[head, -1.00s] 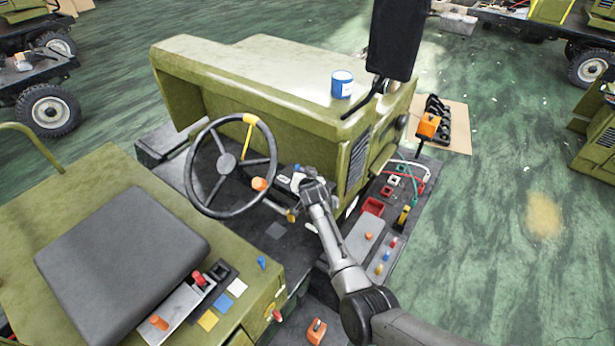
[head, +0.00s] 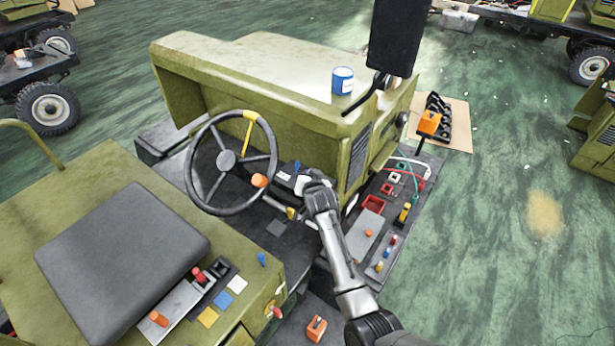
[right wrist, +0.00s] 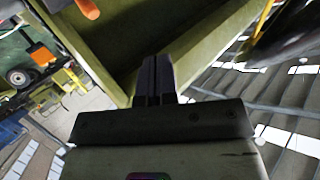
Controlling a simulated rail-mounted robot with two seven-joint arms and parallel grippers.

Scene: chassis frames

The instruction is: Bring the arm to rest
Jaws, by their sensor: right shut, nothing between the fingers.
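My right arm (head: 343,265) comes in from the bottom of the head view and reaches up to the dashboard of the green vehicle. Its gripper end (head: 309,182) is beside a white part and a blue part on the dash, right of the steering wheel (head: 230,163). The fingers are too small there to make out, and I cannot tell whether they touch anything. In the right wrist view the two dark fingers (right wrist: 155,78) are together and empty, in front of a green panel (right wrist: 110,35). My left gripper is not in view.
A blue can (head: 342,82) stands on the green hood (head: 265,75). A black seat (head: 122,262) is at the left. A side deck right of the arm carries a red tray (head: 373,204), cables and small parts. Open green floor (head: 500,260) lies to the right.

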